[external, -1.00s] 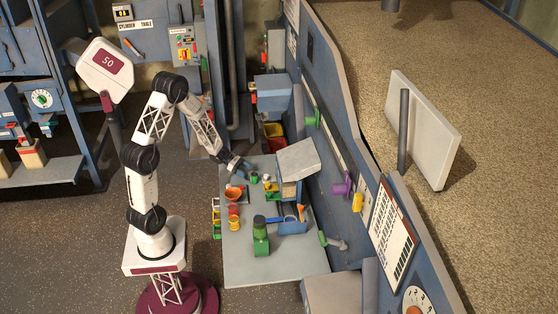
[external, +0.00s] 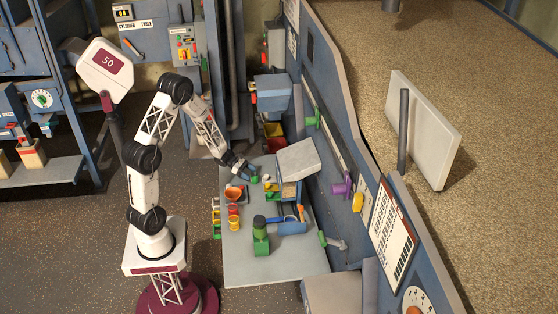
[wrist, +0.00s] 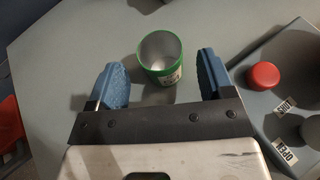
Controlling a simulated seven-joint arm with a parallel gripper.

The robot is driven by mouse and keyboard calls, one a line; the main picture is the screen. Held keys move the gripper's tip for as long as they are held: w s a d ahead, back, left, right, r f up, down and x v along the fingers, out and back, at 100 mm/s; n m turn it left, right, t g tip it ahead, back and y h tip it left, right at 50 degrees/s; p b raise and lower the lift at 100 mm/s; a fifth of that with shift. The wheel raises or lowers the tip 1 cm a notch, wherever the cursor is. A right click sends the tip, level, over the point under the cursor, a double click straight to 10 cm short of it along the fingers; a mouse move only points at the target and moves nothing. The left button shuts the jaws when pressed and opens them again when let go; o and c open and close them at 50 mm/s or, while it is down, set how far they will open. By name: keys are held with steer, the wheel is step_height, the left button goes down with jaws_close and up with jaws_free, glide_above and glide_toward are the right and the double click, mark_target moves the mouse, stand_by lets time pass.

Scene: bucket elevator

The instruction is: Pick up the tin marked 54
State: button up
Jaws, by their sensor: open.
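A green-rimmed open tin (wrist: 163,72) stands upright in the wrist view, empty inside as far as I can see. A pale label with dark marks shows on its lower right side, but its number is not readable. My gripper (wrist: 161,64) is open, with one blue finger on each side of the tin and a gap on both sides. In the external view my gripper (external: 248,171) is low over the far left part of the grey bench (external: 258,272), close to a small green tin (external: 254,180).
A red knob (wrist: 263,76) on a grey panel with an OPEN label lies right of my gripper. An orange bowl (external: 234,194), several coloured cups (external: 233,216), a green device (external: 260,238) and a blue bucket (external: 293,228) are on the bench. The near bench is clear.

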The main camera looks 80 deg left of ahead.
mark_target(257, 177)
steer(key=shift+x, duration=2.3)
steer(key=c, duration=1)
steer(key=shift+r, duration=0.1)
steer(key=shift+r, duration=4.85)
